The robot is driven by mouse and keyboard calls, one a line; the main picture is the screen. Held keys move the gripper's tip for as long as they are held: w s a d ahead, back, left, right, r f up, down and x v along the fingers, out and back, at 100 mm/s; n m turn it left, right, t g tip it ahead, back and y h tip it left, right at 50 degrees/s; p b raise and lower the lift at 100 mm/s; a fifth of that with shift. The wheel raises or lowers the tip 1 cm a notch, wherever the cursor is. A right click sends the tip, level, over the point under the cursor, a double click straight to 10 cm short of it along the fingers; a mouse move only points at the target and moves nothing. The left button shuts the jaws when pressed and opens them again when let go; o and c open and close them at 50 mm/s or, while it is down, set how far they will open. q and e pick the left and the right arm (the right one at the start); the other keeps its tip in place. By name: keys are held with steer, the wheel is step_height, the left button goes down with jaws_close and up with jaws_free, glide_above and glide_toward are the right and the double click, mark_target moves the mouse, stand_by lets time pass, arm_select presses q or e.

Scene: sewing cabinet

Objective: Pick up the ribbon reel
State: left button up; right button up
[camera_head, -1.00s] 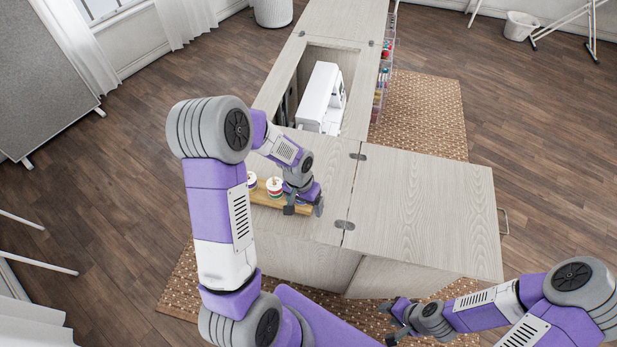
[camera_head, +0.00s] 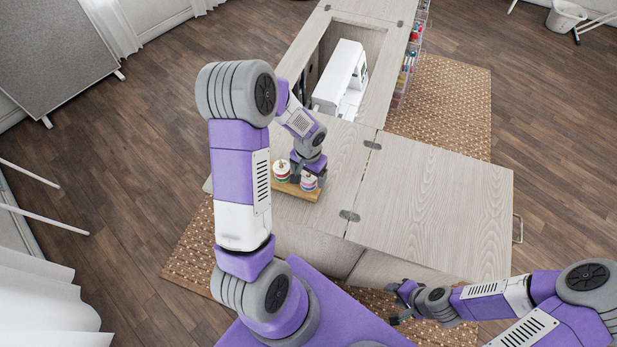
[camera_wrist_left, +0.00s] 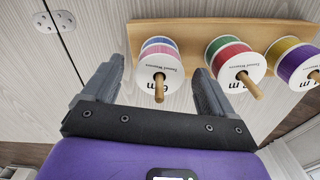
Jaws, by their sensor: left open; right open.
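Three ribbon reels with white faces stand on pegs of a wooden holder (camera_wrist_left: 188,28). In the head view, this reel (camera_head: 309,184) shows just below the gripper. My right gripper (camera_head: 399,303) is open and empty, low in front of the cabinet.
The holder sits near the front left edge of the pale wooden cabinet top (camera_head: 430,205). A white sewing machine (camera_head: 340,78) stands in the recess behind. The right part of the top is clear. Coloured items fill a side rack (camera_head: 408,65).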

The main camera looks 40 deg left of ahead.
arm_select(q)
steer(key=c, duration=1.1)
step_height(320, 180, up, 10)
steer(key=shift+r+p, duration=0.1)
steer(key=shift+p, duration=0.85)
steer(key=shift+c, duration=0.2)
